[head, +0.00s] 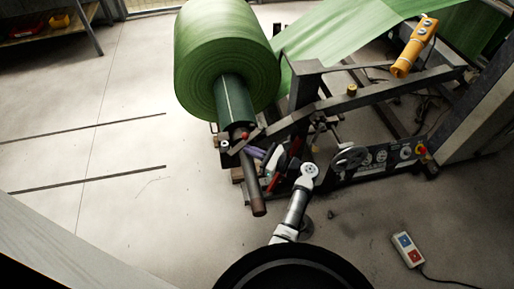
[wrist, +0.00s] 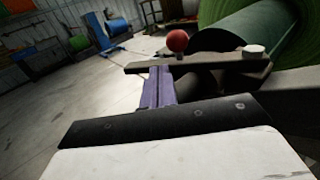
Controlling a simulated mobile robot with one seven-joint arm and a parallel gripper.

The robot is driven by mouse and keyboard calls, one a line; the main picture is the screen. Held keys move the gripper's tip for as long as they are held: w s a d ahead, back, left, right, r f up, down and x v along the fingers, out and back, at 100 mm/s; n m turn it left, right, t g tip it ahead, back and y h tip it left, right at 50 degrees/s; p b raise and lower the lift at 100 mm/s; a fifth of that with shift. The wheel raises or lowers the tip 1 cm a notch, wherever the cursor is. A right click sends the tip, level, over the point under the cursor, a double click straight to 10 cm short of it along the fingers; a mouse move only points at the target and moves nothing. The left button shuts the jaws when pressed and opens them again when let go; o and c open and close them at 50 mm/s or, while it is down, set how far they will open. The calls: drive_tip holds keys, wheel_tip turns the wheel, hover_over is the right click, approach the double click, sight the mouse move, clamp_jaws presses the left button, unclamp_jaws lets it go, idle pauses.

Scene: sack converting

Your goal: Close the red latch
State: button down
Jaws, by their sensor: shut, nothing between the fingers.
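The red latch shows as a round red knob (head: 245,135) by the end of the dark green shaft, at the near side of the big green roll. In the wrist view the red knob (wrist: 177,40) stands just above a flat dark bar (wrist: 215,64). My gripper (head: 251,150) has purple fingers and is just below and right of the knob in the head view. In the wrist view my gripper (wrist: 160,72) is shut and empty, its tips close to the bar below the knob. I cannot tell whether the tips touch the bar.
The green roll (head: 222,50) feeds a green sheet over the machine frame (head: 390,88). A brown pipe (head: 257,195) slopes down beside my gripper. A yellow handheld control (head: 414,48) hangs at upper right. A grey button box (head: 408,249) lies on the floor.

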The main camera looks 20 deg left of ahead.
drive_tip(key=shift+w+a+p, duration=0.1)
drive_tip(key=shift+a+p, duration=0.65)
drive_tip(key=shift+a, duration=0.55)
